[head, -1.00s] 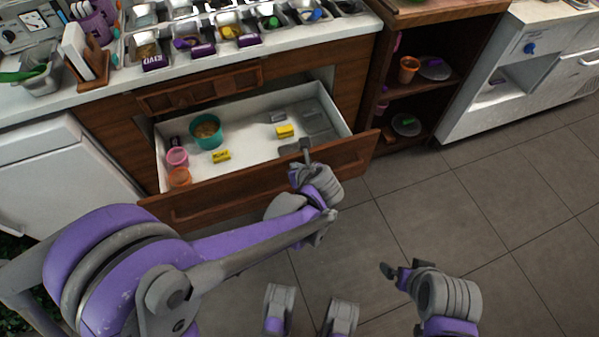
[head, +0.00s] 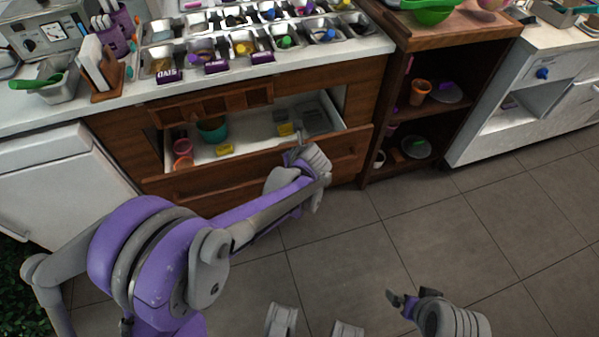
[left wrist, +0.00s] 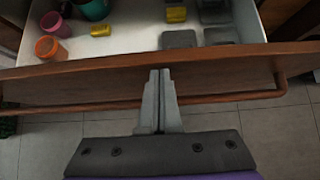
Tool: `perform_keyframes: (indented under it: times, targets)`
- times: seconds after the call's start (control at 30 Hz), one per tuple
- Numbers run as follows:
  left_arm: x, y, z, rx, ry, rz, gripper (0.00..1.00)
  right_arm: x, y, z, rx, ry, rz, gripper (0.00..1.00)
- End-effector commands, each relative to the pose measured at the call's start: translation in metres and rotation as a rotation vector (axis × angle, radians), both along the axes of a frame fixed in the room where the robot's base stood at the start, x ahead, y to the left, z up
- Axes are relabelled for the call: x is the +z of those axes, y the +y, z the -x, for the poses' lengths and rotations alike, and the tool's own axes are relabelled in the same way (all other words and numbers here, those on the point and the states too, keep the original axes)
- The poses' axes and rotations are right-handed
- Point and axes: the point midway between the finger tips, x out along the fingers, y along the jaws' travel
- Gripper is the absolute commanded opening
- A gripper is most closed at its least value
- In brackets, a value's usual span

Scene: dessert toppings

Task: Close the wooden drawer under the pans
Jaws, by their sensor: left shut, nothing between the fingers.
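The wooden drawer (head: 235,170) under the pans stands partly open, its white inside showing. It also fills the upper part of the left wrist view (left wrist: 100,76). Inside it are a teal cup (head: 212,130), pink and orange cups (head: 182,147), yellow blocks (head: 285,129) and grey pieces (head: 312,116). My left gripper (left wrist: 158,75) is shut and empty, its fingertips at the drawer's front panel, near the handle bar (left wrist: 215,97). I cannot tell whether they press on it. My right gripper (head: 397,298) is low at the right, away from the drawer; its jaw gap is unclear.
Topping pans (head: 240,45) sit on the white counter (head: 120,107) above the drawer. A wooden open shelf (head: 440,40) stands to the right, a white cabinet (head: 50,165) to the left. The tiled floor (head: 390,230) in front is clear.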

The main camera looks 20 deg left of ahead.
Motion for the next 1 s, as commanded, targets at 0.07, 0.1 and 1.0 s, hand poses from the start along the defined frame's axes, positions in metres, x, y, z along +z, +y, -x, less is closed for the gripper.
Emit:
perform_keyframes:
  times: [0.07, 0.1, 1.0]
  targets:
    - [-0.001, 0.015, -0.020, 0.005, 0.000, -0.001, 0.00, -0.003, 0.000, 0.000, 0.000, 0.001, 0.000, 1.00]
    - [-0.001, 0.021, -0.030, 0.004, 0.001, -0.001, 0.00, -0.004, 0.000, 0.000, 0.000, 0.002, 0.000, 1.00]
    - [0.000, 0.096, -0.143, -0.001, 0.000, 0.001, 0.00, -0.013, 0.000, -0.001, 0.000, 0.004, 0.000, 1.00]
